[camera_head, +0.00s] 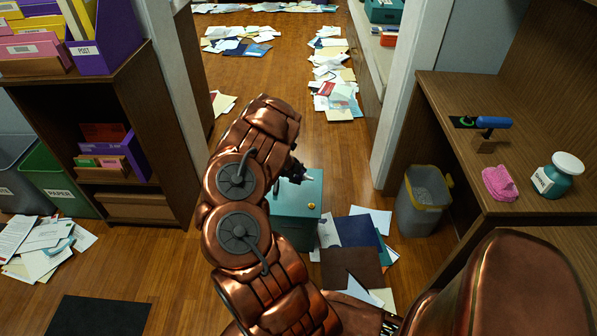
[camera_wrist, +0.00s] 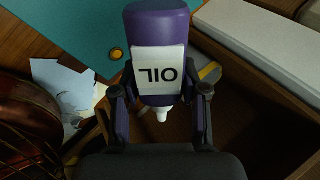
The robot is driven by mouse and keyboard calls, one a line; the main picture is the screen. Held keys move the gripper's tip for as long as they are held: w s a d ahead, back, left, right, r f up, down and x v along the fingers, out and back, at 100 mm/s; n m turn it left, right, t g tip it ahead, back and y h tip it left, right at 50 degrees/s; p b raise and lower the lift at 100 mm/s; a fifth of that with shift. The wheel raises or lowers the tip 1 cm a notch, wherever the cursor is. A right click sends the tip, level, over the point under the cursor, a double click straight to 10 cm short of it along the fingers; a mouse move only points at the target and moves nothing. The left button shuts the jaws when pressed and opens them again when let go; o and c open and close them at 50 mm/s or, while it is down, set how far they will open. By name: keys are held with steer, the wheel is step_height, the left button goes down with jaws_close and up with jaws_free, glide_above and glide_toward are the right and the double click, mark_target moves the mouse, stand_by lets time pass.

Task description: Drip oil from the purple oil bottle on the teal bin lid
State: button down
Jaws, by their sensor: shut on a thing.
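The purple oil bottle (camera_wrist: 158,25) is clamped between the two fingers of my gripper (camera_wrist: 160,92) in the wrist view. Its white label reads OIL upside down in the picture, and its white nozzle points to the lower edge there. The teal bin lid (camera_wrist: 65,28) lies beside and beyond the bottle at the upper left, with a round yellow button (camera_wrist: 116,54). In the head view my gripper (camera_head: 297,172) is over the back of the teal bin lid (camera_head: 285,196). My arm hides most of the bottle there. No oil drop is visible.
Papers and folders (camera_head: 358,235) lie on the floor right of the teal bin. A grey bin with a yellow rim (camera_head: 424,200) stands by the doorway. A desk (camera_head: 462,100) at right holds a pink object (camera_head: 503,184) and a teal jar (camera_head: 552,181). Shelves stand left.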

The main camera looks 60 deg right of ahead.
steer(key=shift+w+r+p, duration=0.15)
steer(key=shift+r+p, duration=0.05)
steer(key=shift+p, duration=0.1)
steer(key=shift+f+g, duration=0.15)
steer(key=shift+g, duration=0.15)
steer(key=shift+n+g, duration=0.3)
steer(key=shift+g, duration=0.1)
steer(key=shift+f+b, duration=0.1)
steer(key=shift+b, duration=0.4)
steer(key=shift+g, duration=0.5)
